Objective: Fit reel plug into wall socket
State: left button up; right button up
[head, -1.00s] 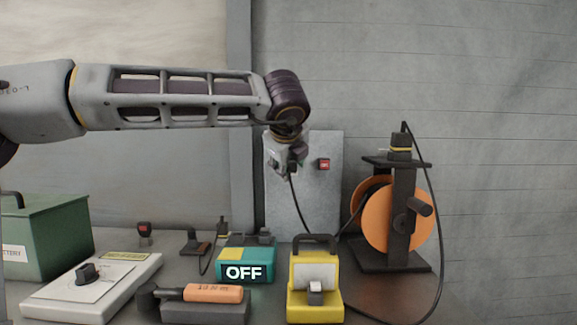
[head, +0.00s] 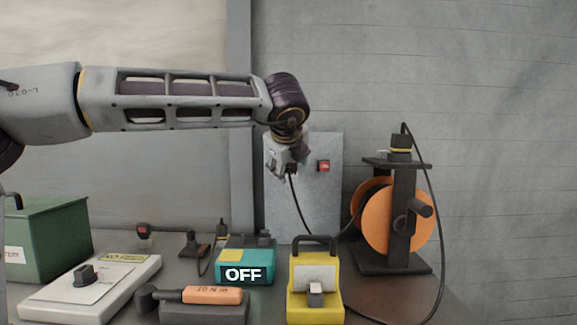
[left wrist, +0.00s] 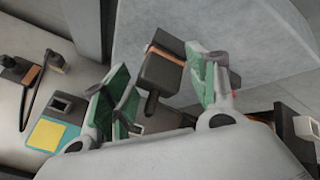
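The black plug (head: 291,168) is at the grey wall panel (head: 318,205), its cord hanging down. In the left wrist view, the plug (left wrist: 163,70) is a dark block with a brown-orange band, close to the panel. My left gripper (head: 283,167) is at the plug. In the left wrist view, its green-padded fingers (left wrist: 160,85) stand apart on either side of the plug, with a visible gap on the left side. The socket face is hidden, so I cannot tell how deep the plug sits. The orange cable reel (head: 377,222) stands at the right. My right gripper is out of view.
A red switch (head: 323,166) is on the panel beside the plug. Below stand a teal box reading OFF (head: 245,273), a yellow box with a handle (head: 315,306) and an orange-handled tool (head: 212,296). A green box (head: 45,238) is at the left. The cord loops along the right.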

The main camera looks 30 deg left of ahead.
pick_arm(q)
jog(key=shift+o, duration=0.2)
jog(key=v, duration=1.2)
jog(key=shift+f, duration=0.1)
dwell(1.0)
jog(key=shift+x, duration=5.55)
jog(key=shift+a, duration=0.1)
